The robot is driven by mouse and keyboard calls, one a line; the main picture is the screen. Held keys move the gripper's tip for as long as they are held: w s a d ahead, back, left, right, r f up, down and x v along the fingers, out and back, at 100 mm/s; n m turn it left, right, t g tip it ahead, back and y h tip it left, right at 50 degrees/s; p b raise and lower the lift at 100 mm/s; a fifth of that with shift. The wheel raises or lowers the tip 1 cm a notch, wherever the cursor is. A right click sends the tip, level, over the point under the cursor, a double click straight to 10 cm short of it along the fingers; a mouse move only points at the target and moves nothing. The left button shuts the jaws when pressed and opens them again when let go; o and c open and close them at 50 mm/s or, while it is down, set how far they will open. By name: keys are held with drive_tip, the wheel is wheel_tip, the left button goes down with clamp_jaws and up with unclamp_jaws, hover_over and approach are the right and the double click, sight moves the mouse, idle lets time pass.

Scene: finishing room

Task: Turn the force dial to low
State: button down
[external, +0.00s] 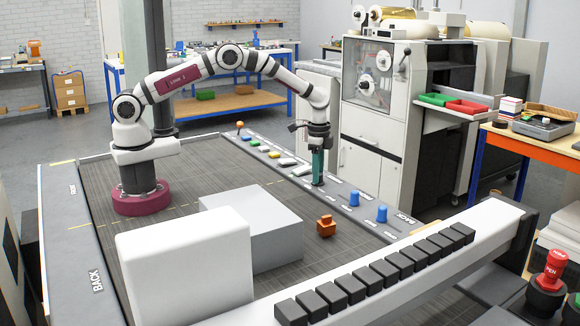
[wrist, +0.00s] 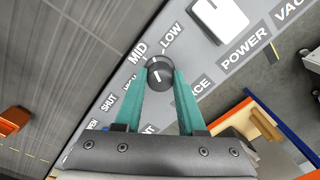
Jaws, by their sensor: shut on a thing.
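The force dial (wrist: 159,72) is a small round dark grey knob with a short white mark on its face. It sits on the grey panel strip, with the words MID and LOW printed beside it in the wrist view. I cannot tell for sure which word the mark points to. My gripper (wrist: 160,78) has its two teal fingers shut on the dial, one on each side. In the external view my gripper (external: 318,180) points down at the panel strip and hides the dial. The label below the dial is partly covered by a finger; only its end shows.
A white rocker switch (wrist: 218,18) labelled POWER is next to the dial. Two blue knobs (external: 354,198) stand further along the strip, and several coloured buttons (external: 263,148) the other way. An orange block (external: 326,226) and a grey box (external: 250,225) are on the dark table.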

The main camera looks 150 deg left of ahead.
drive_tip(key=m, duration=0.5)
drive_tip(key=shift+m, duration=0.3)
idle(0.4)
drive_tip(key=c, duration=0.5)
unclamp_jaws()
wheel_tip(320, 180, up, 16)
drive_tip(key=shift+d, duration=0.2)
drive_tip(key=shift+f, duration=0.15)
